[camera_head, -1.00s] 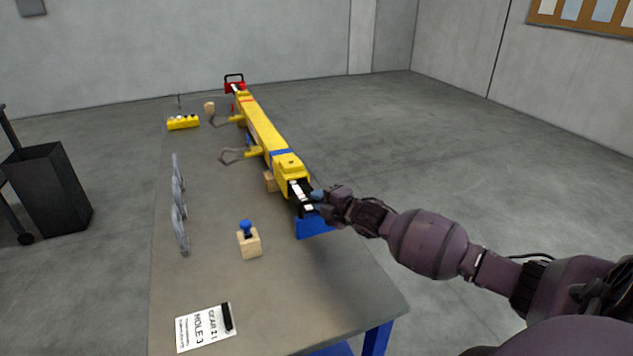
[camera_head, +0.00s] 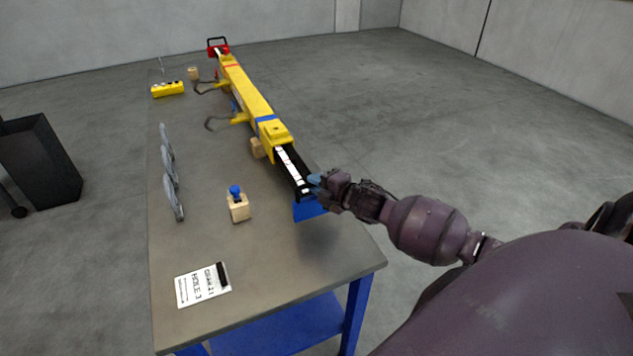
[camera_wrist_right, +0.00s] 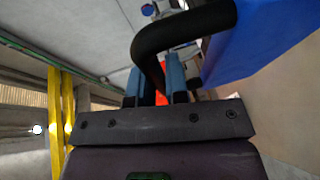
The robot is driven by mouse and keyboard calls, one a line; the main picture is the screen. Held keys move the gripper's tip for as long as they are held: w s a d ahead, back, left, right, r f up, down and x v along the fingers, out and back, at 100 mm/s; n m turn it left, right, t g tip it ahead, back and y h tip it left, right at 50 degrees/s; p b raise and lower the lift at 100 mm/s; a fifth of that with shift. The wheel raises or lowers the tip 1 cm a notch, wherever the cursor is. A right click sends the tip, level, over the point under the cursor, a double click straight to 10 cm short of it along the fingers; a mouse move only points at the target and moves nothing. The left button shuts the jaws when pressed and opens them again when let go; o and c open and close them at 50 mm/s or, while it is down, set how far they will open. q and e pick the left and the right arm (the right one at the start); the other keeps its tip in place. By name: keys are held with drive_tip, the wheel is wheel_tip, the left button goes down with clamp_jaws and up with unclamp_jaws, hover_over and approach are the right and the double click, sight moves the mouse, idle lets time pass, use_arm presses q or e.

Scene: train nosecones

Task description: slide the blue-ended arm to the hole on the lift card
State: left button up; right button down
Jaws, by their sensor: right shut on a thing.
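The yellow lifting beam (camera_head: 250,98) lies along the table. From its near end sticks the blue-ended arm, a black bar with a white marked strip (camera_head: 289,165) and a blue block (camera_head: 308,209) at its tip. My right gripper (camera_head: 314,183) is shut on the black handle at that tip. In the right wrist view my right gripper's blue fingers (camera_wrist_right: 155,78) are at the black handle (camera_wrist_right: 180,28), beside the blue block (camera_wrist_right: 250,40). The lift card (camera_head: 203,285) lies on the near table and reads HOLE 3. The holes are too small to tell. My left gripper is out of view.
A wooden block with a blue-knobbed pin (camera_head: 238,206) stands left of the arm. Grey shackles (camera_head: 171,175) line the table's left side. A yellow control box (camera_head: 168,89) and a red end with handle (camera_head: 218,48) are farther back. The floor right of the table is clear.

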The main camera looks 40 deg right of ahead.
drive_tip(key=c, duration=1.1)
unclamp_jaws()
drive_tip(key=shift+c, duration=0.2)
drive_tip(key=v, duration=1)
drive_tip(key=shift+s, duration=0.4)
drive_tip(key=shift+r, duration=0.1)
drive_tip(key=s+a+f+m+g+h, duration=0.2)
drive_tip(key=s+a+f+m+g, duration=0.2)
drive_tip(key=s+a+f+m, duration=1)
wheel_tip(320, 180, down, 2)
drive_tip(key=m, duration=0.3)
drive_tip(key=shift+s+a+m+h, duration=0.2)
drive_tip(key=shift+a+m+h, duration=0.2)
